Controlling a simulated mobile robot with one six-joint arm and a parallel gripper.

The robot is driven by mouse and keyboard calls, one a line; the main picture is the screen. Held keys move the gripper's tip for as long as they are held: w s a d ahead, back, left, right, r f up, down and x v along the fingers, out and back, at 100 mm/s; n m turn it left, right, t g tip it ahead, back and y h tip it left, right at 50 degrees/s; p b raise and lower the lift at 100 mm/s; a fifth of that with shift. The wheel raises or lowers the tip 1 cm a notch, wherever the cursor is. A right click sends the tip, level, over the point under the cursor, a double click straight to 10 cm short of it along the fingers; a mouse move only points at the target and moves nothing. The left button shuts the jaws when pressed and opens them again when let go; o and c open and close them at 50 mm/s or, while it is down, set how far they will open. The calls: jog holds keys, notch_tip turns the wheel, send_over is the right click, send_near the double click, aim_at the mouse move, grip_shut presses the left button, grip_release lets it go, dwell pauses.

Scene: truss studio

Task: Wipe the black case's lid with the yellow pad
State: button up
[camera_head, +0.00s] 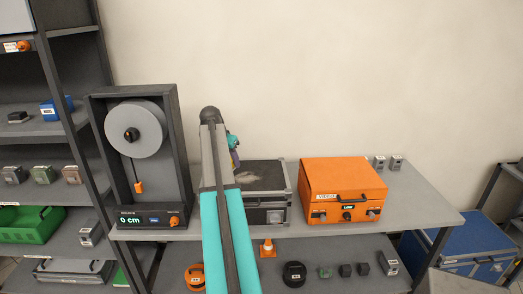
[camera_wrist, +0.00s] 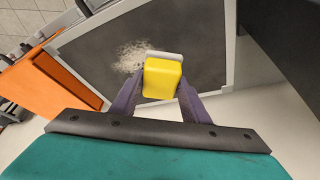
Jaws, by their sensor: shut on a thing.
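The black case (camera_head: 280,200) stands on the table, left of the orange case, with metal edges. Its dark lid (camera_wrist: 205,45) fills much of the wrist view and bears a pale dusty patch (camera_wrist: 130,55). The patch also shows in the head view (camera_head: 244,177). The yellow pad (camera_wrist: 162,79) has a pale layer on its far side. My gripper (camera_wrist: 160,95) is shut on the pad, a purple finger on either side, over the lid beside the patch. I cannot tell whether the pad touches the lid.
A dark frame with a grey disc (camera_head: 134,129) stands to the left. Shelves (camera_head: 45,140) line the far left. The table's right end (camera_head: 425,210) is clear.

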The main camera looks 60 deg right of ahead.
jog(key=s+d+r+m+g+p, duration=0.1)
jog(key=s+d+m, duration=0.2)
jog(key=s+d, duration=0.6)
jog(key=shift+s+r+p, duration=0.2)
jog(key=shift+s+p, duration=0.2)
jog(key=shift+s, duration=0.3)
